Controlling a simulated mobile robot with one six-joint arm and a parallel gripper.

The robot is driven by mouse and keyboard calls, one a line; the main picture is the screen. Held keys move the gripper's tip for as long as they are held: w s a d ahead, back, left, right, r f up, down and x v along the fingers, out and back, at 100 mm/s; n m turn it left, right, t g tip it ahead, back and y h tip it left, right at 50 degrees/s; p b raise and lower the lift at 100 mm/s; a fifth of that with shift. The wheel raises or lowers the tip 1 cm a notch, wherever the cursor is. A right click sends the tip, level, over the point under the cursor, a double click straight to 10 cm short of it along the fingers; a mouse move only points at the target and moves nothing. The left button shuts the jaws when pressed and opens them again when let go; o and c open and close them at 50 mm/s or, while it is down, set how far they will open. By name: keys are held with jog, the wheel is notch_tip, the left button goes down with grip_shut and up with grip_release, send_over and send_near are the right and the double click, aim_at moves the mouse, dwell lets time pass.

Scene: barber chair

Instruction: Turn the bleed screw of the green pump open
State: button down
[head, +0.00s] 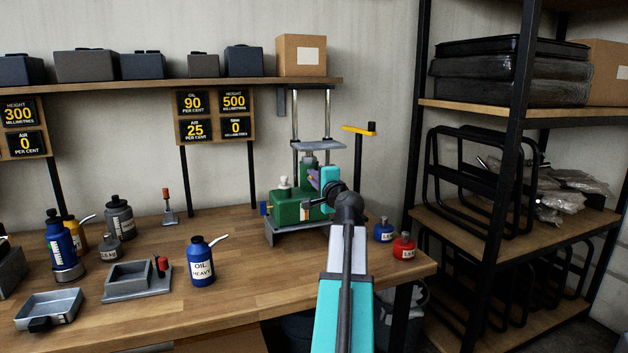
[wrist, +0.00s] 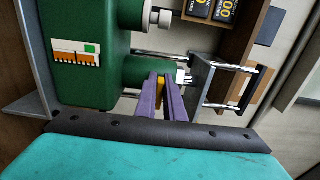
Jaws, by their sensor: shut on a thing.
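The green pump (head: 290,207) stands on a grey base at the right end of the bench. In the wrist view its green body (wrist: 85,60) fills the left, with a scale label on it. A green cylinder (wrist: 134,75) stands out from the body, with a pale tip. My gripper (wrist: 163,86) has its purple fingers shut on a small yellow piece (wrist: 160,92) at this cylinder, which looks like the bleed screw; the fingers hide most of it. In the head view my gripper (head: 315,179) reaches the pump from the right.
A grey plate (head: 318,146) sits on metal posts above the pump. A yellow-topped handle (head: 359,129) stands behind my arm. A blue oil bottle (head: 202,261) and a grey tray (head: 131,277) stand left. Small blue (head: 384,230) and red (head: 404,246) bottles stand right of my arm.

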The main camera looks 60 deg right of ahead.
jog(key=shift+f, duration=0.1)
jog(key=c, duration=1.9)
grip_release()
jog(key=shift+o, duration=0.2)
jog(key=shift+s+a, duration=0.1)
jog(key=shift+s, duration=0.05)
jog(key=b+v, duration=0.1)
jog(key=v, duration=1.2)
jog(key=shift+s+a+b, duration=0.15)
jog(key=shift+s+b, duration=0.15)
jog(key=shift+b, duration=0.05)
